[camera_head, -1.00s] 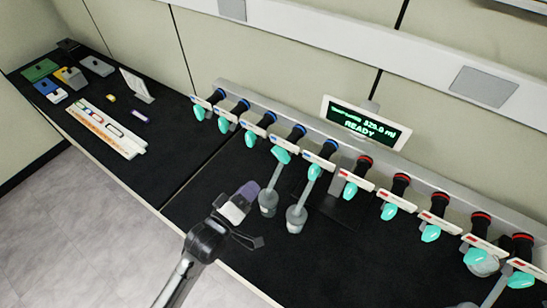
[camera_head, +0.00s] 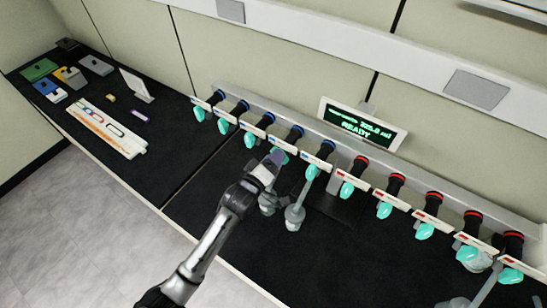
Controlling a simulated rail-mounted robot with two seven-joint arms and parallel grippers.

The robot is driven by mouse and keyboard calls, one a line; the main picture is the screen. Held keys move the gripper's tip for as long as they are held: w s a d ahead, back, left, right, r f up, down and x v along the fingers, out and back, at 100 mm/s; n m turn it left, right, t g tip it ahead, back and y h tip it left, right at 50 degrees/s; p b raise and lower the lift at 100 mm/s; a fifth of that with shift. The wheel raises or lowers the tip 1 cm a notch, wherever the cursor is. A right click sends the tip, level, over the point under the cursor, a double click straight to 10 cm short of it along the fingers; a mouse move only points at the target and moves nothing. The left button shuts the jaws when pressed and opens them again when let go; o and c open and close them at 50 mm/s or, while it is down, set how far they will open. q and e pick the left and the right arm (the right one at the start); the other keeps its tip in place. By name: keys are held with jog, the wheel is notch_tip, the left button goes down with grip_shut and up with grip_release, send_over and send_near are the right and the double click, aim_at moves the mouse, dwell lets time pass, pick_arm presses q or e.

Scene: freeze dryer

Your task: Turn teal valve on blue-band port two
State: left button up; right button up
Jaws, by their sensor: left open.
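Blue-band ports line the left half of the manifold, each with a teal valve below. My left gripper (camera_head: 268,168) is at the fourth blue-band port from the left (camera_head: 294,133). It is open, with its fingertips at or very close to that port's teal valve (camera_head: 279,155) and partly covering it. I cannot tell whether they touch. The second blue-band port from the left (camera_head: 238,108) has its teal valve (camera_head: 223,126) in clear view. Port numbers are too small to read. My right gripper is not in view.
Grey flasks hang below the fourth (camera_head: 268,203) and fifth (camera_head: 294,216) blue-band ports, close to my left arm. Red-band ports (camera_head: 397,182) continue right. A display (camera_head: 362,124) reading READY stands behind.

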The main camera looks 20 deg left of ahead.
pick_arm(q)
jog(key=shift+c, duration=0.5)
grip_shut()
